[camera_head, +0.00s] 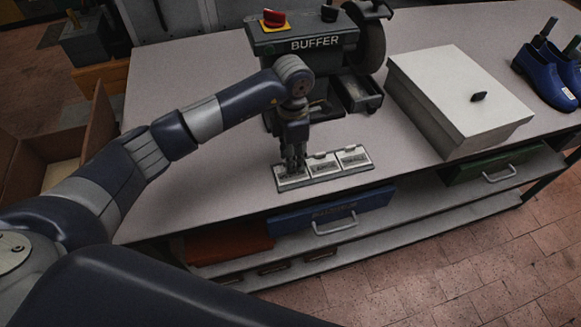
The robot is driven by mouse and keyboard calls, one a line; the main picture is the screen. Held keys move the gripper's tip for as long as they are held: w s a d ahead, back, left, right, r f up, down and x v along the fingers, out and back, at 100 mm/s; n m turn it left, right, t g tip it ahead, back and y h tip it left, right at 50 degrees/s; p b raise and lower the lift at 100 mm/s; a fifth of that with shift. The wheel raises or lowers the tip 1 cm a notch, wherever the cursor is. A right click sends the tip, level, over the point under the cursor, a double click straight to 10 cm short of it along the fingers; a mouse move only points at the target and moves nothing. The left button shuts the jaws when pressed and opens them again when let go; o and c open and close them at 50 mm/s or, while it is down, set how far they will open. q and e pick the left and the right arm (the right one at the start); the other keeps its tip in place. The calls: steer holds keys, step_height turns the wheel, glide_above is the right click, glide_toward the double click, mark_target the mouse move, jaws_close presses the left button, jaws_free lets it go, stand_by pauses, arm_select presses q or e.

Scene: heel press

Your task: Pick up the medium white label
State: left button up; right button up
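A grey label holder (322,178) with three side-by-side compartments lies near the front edge of the bench. Each compartment carries dark print that is too small to read surely, so I cannot tell for certain which one is medium. White labels show in the middle compartment (323,166) and the right compartment (353,157). My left gripper (295,166) points down over the left compartment, and its fingers partly hide it. The fingers look close together, but I cannot see whether anything is between them. My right gripper is out of view.
A buffer machine (316,44) with a red button stands behind my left gripper. A white lidded box (455,95) and blue shoes (545,78) stand to the right. A blue drawer (331,213) with a handle is below the bench top (205,185), whose left part is clear.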

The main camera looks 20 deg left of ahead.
arm_select(q)
jaws_close()
steer(key=shift+r, duration=0.1)
